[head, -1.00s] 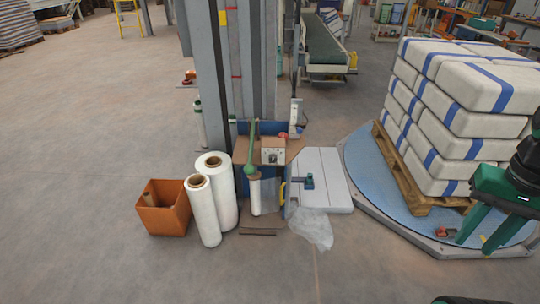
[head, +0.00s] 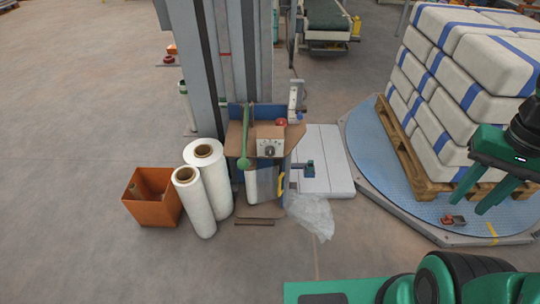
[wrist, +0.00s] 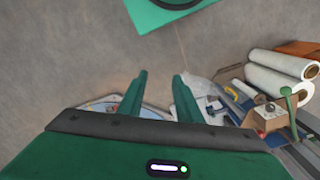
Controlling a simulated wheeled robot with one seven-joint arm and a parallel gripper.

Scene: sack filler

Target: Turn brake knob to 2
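The brake knob (head: 269,150) is a small dark knob on the front of a pale box on the wrapping machine's carriage, in the middle of the head view. Its setting and markings are too small to read. It also shows small in the wrist view (wrist: 270,108) at the right. A green lever (head: 245,140) stands just left of the box, and a red button (head: 281,122) sits above it. My gripper (head: 470,200) is at the right, in front of the pallet and well away from the knob. Its two green fingers (wrist: 158,90) are apart with nothing between them.
White film rolls (head: 200,188) and an orange bin (head: 153,196) stand left of the carriage. Loose clear film (head: 312,215) lies on the floor before it. A turntable (head: 375,165) with a pallet of stacked sacks (head: 450,110) fills the right.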

